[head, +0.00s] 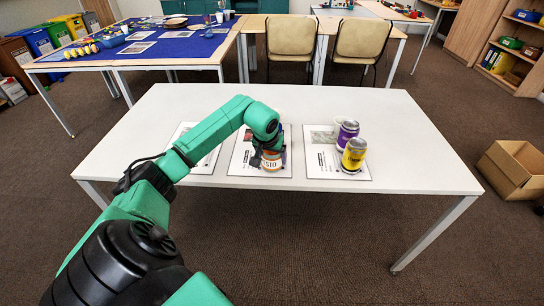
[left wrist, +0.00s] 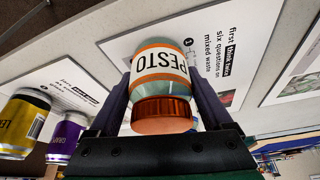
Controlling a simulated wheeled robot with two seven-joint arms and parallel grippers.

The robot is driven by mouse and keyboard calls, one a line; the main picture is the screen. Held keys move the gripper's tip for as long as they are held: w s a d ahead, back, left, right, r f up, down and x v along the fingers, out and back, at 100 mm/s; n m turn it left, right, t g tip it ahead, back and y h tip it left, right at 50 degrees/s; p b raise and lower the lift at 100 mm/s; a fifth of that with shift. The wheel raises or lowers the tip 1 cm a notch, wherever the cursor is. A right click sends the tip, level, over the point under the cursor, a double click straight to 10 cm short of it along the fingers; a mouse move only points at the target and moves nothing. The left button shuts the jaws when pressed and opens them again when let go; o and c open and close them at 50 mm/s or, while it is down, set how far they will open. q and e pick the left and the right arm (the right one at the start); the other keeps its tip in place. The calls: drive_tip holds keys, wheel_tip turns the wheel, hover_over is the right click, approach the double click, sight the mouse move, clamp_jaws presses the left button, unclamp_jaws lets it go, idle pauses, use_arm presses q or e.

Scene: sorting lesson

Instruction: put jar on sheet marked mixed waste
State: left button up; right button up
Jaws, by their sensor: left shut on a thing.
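The jar (head: 272,163), with a white PESTO label and an orange-brown lid, is held between the fingers of my left gripper (head: 269,156). In the left wrist view the jar (left wrist: 160,72) sits between both dark fingers of the gripper (left wrist: 162,90). The middle sheet (head: 246,163) lies under it; in the left wrist view this sheet (left wrist: 235,82) reads "mixed waste". The jar appears over this sheet; I cannot tell whether it touches. My right gripper is not in view.
The right sheet (head: 320,163) carries a purple can (head: 347,133) and a yellow can (head: 355,154). The left sheet (head: 207,166) is partly hidden by my arm. The white table (head: 410,150) is clear on its right. A cardboard box (head: 513,170) stands on the floor.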

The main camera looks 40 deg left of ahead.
use_arm(q)
drive_tip(key=shift+f, duration=0.2)
drive_tip(key=o, duration=1.3)
drive_tip(key=shift+r, duration=0.25)
drive_tip(key=v, duration=1.2)
